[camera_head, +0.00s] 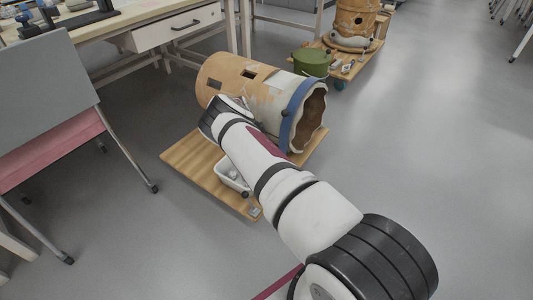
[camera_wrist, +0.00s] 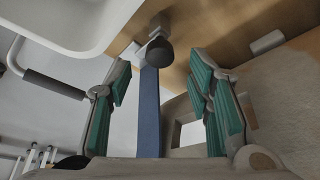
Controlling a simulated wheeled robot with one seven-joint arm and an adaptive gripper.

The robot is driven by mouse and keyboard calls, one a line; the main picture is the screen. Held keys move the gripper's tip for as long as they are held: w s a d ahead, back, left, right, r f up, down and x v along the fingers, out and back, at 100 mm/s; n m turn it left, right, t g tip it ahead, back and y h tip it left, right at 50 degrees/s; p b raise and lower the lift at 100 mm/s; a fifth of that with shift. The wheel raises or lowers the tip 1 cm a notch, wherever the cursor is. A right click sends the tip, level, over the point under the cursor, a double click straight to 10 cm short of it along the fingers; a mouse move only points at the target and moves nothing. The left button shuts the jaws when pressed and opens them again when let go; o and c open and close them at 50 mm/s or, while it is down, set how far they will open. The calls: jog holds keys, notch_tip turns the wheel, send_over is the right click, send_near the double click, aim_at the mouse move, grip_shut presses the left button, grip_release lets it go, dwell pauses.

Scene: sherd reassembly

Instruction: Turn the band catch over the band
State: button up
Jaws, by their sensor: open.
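The large tan vessel (camera_head: 216,76) lies on its side, with a pale patch and a jagged open end at right. A blue band (camera_head: 298,110) circles it near that end, with a small dark knob (camera_head: 285,113) on it. In the wrist view a blue strip (camera_wrist: 149,115) runs up to a dark round knob (camera_wrist: 160,53) with a pale fitting; I take this for the band and its catch. My gripper (camera_wrist: 165,78) is open, its teal-padded fingers either side of the strip. I cannot tell the depth between them. In the head view my arm hides the gripper's tips.
The wooden board (camera_head: 195,166) under the vessel holds a white tray (camera_head: 230,177), which also shows at upper left in the wrist view (camera_wrist: 75,22). A chair (camera_head: 50,140) stands at left. A green pot (camera_head: 312,62) is behind. The floor at right is clear.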

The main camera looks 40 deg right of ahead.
jog(key=v, duration=0.8)
jog(key=shift+r, duration=0.3)
